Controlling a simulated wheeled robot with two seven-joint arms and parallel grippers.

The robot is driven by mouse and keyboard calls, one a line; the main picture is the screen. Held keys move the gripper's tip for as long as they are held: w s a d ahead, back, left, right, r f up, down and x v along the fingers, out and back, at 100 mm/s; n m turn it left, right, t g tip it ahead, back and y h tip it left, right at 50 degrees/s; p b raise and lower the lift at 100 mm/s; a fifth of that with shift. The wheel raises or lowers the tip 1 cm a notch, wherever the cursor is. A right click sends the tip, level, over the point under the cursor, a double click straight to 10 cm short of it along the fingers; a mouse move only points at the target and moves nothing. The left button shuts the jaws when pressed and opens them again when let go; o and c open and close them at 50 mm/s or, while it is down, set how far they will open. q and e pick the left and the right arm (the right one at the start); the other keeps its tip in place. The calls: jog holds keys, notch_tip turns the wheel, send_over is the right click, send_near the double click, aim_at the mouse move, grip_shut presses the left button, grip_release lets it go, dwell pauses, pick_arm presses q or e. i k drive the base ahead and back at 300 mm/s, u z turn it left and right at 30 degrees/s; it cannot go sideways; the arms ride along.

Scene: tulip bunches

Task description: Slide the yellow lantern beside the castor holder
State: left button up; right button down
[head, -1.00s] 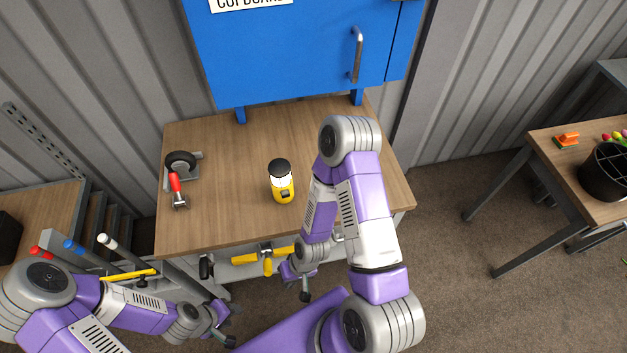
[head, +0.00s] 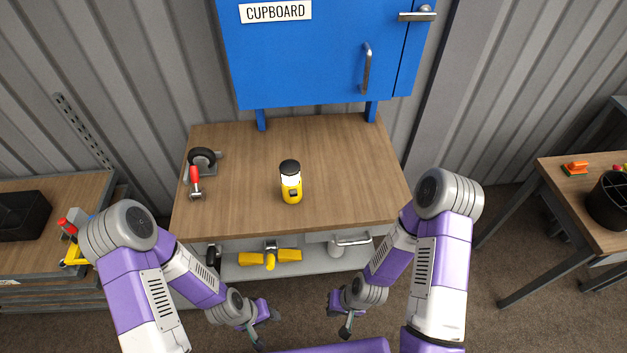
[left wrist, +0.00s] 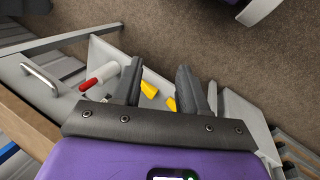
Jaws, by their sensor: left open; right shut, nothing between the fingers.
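The yellow lantern (head: 291,188) with a black top stands upright near the middle of the wooden workbench (head: 250,225). The castor holder (head: 209,172), with a black wheel, is at the bench's left side, and a red-handled tool (head: 195,180) lies against its front. A clear gap of wood lies between lantern and holder. My left gripper (head: 266,331) is open and empty, low in front of the bench; its fingers also show apart in the left wrist view (left wrist: 158,88). My right gripper (head: 339,319) is shut and empty, low in front of the bench, to the right of the left one.
A blue cupboard (head: 310,60) stands over the back of the bench. A lower shelf (head: 235,271) holds a yellow item (head: 270,256). Side tables stand left and right, the right one with an orange item (head: 576,168) and a black bin (head: 610,200). The bench's front and right are clear.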

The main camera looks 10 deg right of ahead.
aim_at(289, 169)
jog(key=z, duration=0.05)
jog(key=i, duration=0.45)
jog(key=k, duration=0.45)
jog(key=z, duration=0.85)
jog(key=i, duration=0.45)
jog(key=u, duration=1.4)
